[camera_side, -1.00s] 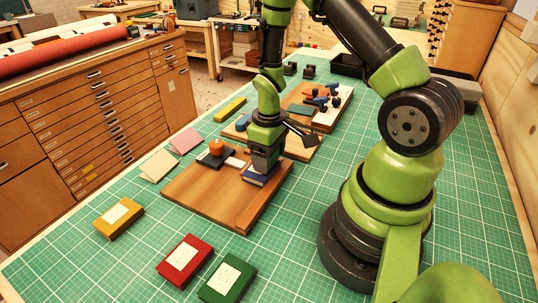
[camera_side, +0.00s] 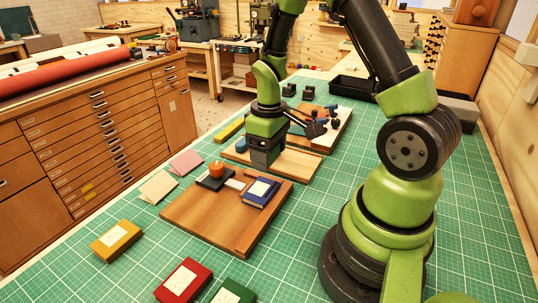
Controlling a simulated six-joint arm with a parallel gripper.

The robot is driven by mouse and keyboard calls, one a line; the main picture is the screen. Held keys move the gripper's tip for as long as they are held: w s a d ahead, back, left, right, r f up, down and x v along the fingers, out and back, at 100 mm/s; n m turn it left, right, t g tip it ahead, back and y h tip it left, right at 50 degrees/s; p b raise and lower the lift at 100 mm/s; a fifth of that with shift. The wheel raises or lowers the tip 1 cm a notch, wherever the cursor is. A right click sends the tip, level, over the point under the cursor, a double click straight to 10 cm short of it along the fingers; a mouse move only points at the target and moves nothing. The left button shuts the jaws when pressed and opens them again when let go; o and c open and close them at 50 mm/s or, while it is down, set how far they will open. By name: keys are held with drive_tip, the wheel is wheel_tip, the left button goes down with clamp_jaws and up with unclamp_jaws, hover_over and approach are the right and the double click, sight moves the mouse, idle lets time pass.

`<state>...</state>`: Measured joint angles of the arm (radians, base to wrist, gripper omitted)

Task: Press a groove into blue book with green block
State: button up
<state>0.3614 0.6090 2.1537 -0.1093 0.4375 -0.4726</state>
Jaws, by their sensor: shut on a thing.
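The blue book (camera_side: 260,192) lies flat on the near wooden board (camera_side: 215,222), toward its right side. It has a pale label on top, and I cannot make out a groove at this size. My gripper (camera_side: 261,168) is behind the book, low over the front part of the farther wooden board (camera_side: 300,170), and clear of the book. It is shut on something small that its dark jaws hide. I cannot clearly pick out the green block, nor tell whether it is the thing in the jaws.
A dark holder with an orange knob (camera_side: 216,170) sits left of the blue book. A yellow book (camera_side: 117,240), red book (camera_side: 182,281) and green book (camera_side: 232,293) lie in front. The mat (camera_side: 290,235) is clear on the right.

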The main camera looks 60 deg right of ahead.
sight(268, 187)
drive_tip(key=shift+f, duration=0.15)
idle(0.3)
drive_tip(key=shift+f, duration=3)
drive_tip(key=shift+f, duration=0.45)
drive_tip(key=shift+a, duration=1.65)
drive_tip(key=shift+d, duration=0.65)
drive_tip(key=shift+d, duration=0.2)
drive_tip(key=shift+d, duration=0.55)
drive_tip(key=shift+d+f, duration=0.1)
drive_tip(key=shift+d, duration=0.15)
drive_tip(key=shift+a, duration=0.2)
